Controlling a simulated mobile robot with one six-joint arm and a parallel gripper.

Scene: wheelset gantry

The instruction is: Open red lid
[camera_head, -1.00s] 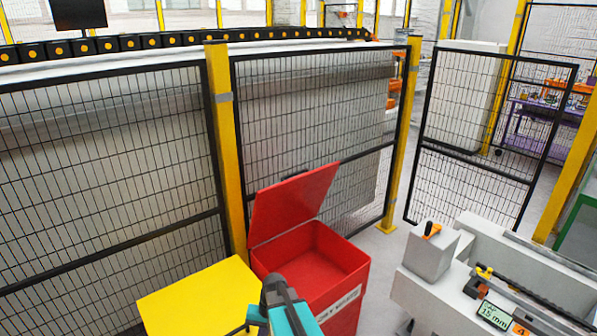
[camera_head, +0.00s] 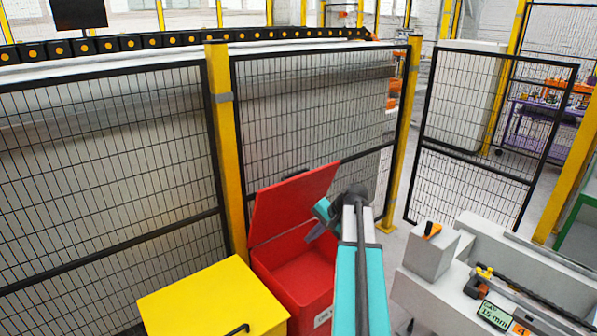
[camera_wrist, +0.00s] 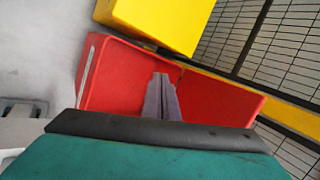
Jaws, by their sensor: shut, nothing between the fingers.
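The red lid (camera_head: 285,207) stands raised and tilted back at the rear of the open red bin (camera_head: 290,275). A small dark handle shows behind its upper edge. In the wrist view the red lid (camera_wrist: 225,100) is to the right and the bin's inside (camera_wrist: 120,85) to the left. My gripper (camera_wrist: 161,78) is shut and empty, with its fingers over the bin opening. In the head view my gripper (camera_head: 314,235) is over the bin, in front of the lid. I cannot tell whether it touches the lid. My arm hides the bin's right side.
A yellow box (camera_head: 205,300) with its lid shut and a black handle stands left of the red bin. Mesh fencing with a yellow post (camera_head: 228,150) runs close behind. A grey machine (camera_head: 430,260) with a measuring device stands to the right.

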